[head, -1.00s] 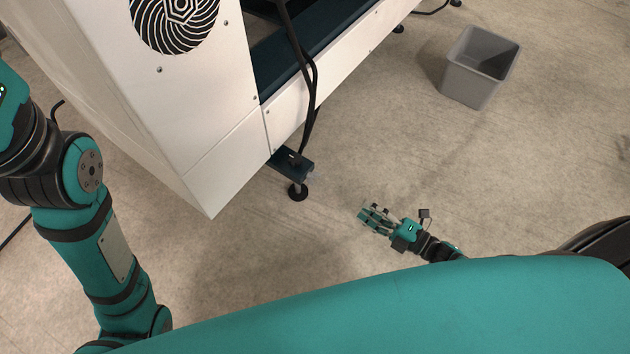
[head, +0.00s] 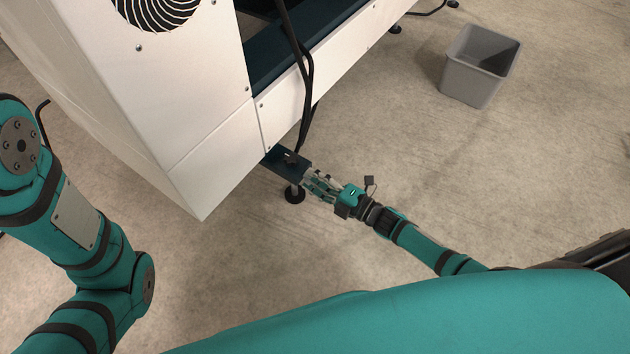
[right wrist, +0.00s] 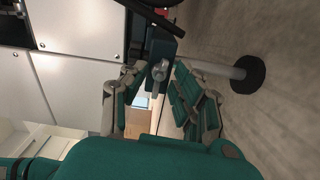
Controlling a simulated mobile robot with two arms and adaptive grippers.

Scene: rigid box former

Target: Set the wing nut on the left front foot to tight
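The left front foot (head: 294,194) is a dark round pad on a short post under a dark blue bracket (head: 278,160) at the corner of the white machine. In the right wrist view the foot pad (right wrist: 246,74) lies right of the bracket (right wrist: 158,46). The grey wing nut (right wrist: 158,74) shows at the bracket's near end. My right gripper (head: 312,184) is at the bracket's outer end. In the right wrist view its fingers (right wrist: 152,82) are spread on either side of the wing nut, apparently without gripping it. In the head view the gripper hides the nut. My left gripper is out of view.
The white machine (head: 190,100) fills the upper left. Black cables (head: 306,80) hang down to the bracket, close to my right gripper. A grey bin (head: 478,70) stands on the floor at upper right.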

